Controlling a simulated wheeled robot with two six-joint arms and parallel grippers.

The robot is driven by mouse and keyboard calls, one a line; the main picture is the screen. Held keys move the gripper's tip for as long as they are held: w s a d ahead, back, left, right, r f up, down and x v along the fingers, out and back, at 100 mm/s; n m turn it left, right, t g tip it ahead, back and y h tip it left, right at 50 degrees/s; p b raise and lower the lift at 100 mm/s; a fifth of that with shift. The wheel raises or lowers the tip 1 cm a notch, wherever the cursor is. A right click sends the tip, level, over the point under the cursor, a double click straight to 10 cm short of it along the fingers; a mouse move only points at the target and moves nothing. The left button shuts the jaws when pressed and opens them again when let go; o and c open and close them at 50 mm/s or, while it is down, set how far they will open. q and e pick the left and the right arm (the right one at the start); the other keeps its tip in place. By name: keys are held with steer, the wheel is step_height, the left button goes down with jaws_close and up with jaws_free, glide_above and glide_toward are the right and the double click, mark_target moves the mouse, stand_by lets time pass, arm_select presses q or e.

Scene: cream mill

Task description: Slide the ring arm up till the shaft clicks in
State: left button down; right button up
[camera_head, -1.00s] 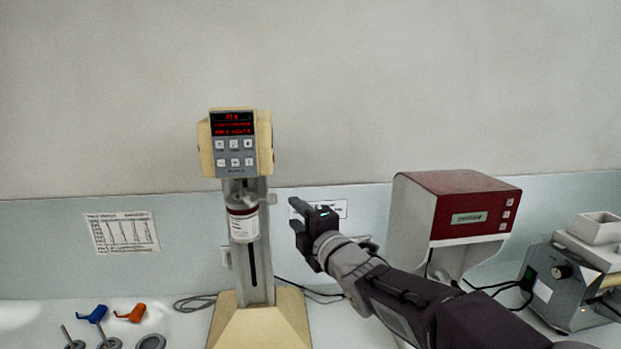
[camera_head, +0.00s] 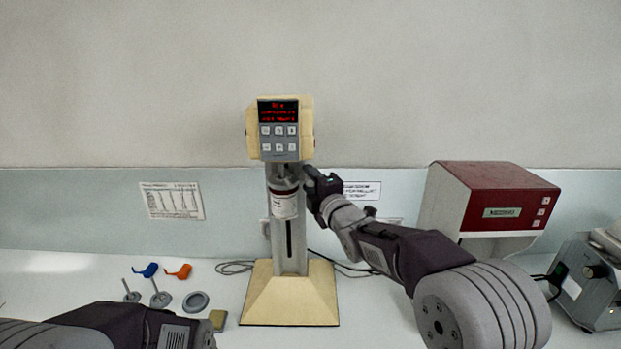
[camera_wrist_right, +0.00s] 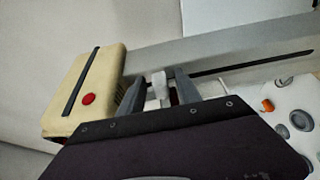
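The mill (camera_head: 279,130) has a cream head with a red display, a grey slotted column (camera_head: 296,255) and a cream base. A white labelled jar (camera_head: 284,205) with a dark red band hangs in front of the column beneath the head. The ring arm's holder shows at the jar's top. My right gripper (camera_head: 312,182) is just right of the jar top. In the right wrist view its two fingers (camera_wrist_right: 160,88) stand apart on either side of a small pale piece (camera_wrist_right: 158,86) by the column.
Blue (camera_head: 146,270) and orange (camera_head: 179,271) hooked parts, metal shaft tools (camera_head: 160,298) and a grey disc (camera_head: 196,301) lie left of the base. A red-topped machine (camera_head: 493,195) stands right. A cable runs behind the base.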

steer(key=shift+w, duration=0.1)
steer(key=shift+c, duration=0.3)
steer(key=shift+w+f, duration=0.1)
jaws_close()
stand_by(0.8)
